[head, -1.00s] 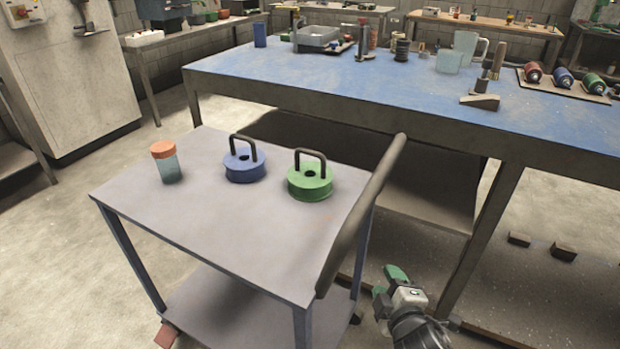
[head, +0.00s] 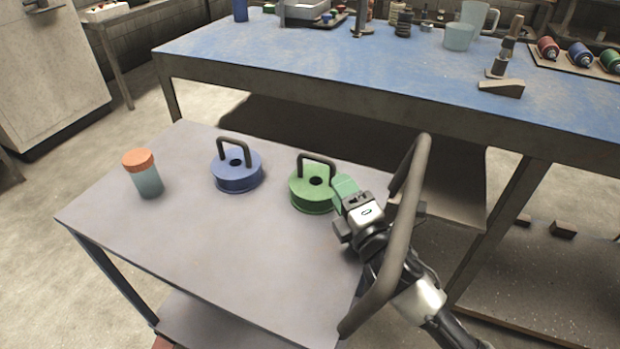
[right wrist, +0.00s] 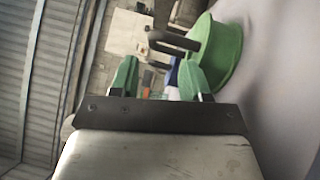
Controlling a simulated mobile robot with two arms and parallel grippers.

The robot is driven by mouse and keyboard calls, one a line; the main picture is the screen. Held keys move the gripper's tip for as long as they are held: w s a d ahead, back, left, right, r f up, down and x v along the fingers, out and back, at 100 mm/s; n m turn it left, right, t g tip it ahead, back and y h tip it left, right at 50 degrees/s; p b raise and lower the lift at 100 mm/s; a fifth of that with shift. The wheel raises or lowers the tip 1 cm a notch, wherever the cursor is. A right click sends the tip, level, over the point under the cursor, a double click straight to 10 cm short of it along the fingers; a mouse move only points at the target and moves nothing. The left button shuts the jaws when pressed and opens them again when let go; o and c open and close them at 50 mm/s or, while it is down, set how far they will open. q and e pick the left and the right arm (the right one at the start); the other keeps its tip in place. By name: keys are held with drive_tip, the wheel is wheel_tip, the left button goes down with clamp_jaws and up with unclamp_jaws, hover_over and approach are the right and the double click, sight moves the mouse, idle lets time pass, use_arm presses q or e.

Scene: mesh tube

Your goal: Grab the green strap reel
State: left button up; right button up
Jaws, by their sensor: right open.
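The green strap reel (head: 309,190) is a round drum with a black handle arched over its top. It sits on the grey cart top (head: 245,265), near the cart's right side. In the right wrist view the reel (right wrist: 222,62) is at upper right, with its handle (right wrist: 172,40) reaching left across the space beyond the fingers. My right gripper (head: 343,192) is just right of the reel in the head view. In the right wrist view its green fingers (right wrist: 156,78) are apart with nothing between them. My left gripper is out of view.
A blue reel (head: 237,178) with a black handle stands left of the green one. An orange-lidded jar (head: 146,178) is farther left. The cart's dark push bar (head: 395,240) rises beside my right arm. A blue-topped workbench (head: 350,75) stands behind.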

sight(321, 157)
drive_tip(key=x, duration=0.5)
drive_tip(key=r+x, duration=0.1)
drive_tip(key=x, duration=0.2)
drive_tip(key=shift+w+a, duration=0.15)
drive_tip(key=shift+a, duration=0.1)
clamp_jaws()
drive_tip(key=shift+r, duration=0.1)
